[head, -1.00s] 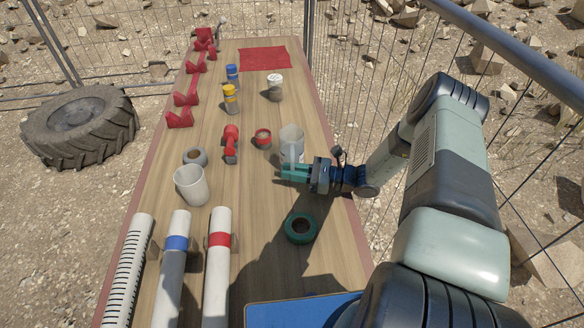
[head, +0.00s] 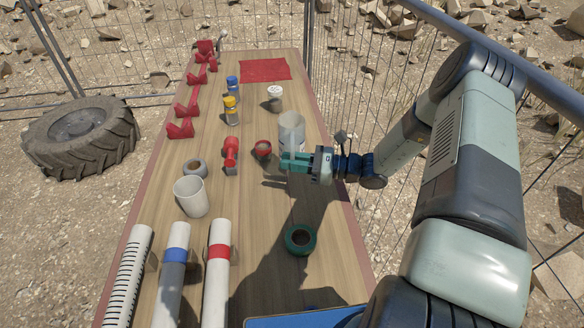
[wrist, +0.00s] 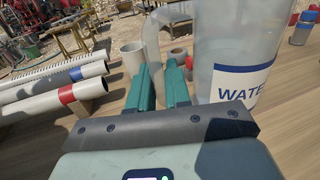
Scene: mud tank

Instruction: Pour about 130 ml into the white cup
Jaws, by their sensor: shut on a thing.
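The white cup (head: 190,197) stands upright and open on the wooden table, left of the jug; it also shows in the wrist view (wrist: 131,60). A clear jug (head: 292,132) has a white label with a blue band; in the wrist view the jug (wrist: 230,50) reads "WATE". My gripper (head: 296,162) is shut on the jug's handle, from the near right. The jug is close to upright and appears raised off the table, apart from the cup. The liquid level in the jug and the inside of the cup are hard to make out.
Between jug and cup are a red tape roll (head: 262,149), a red tool (head: 231,156) and a grey ring (head: 195,167). A green tape roll (head: 300,239) lies nearer. White pipes (head: 217,272) lie front left. A lidded jar (head: 275,98) stands behind; wire fence is at right.

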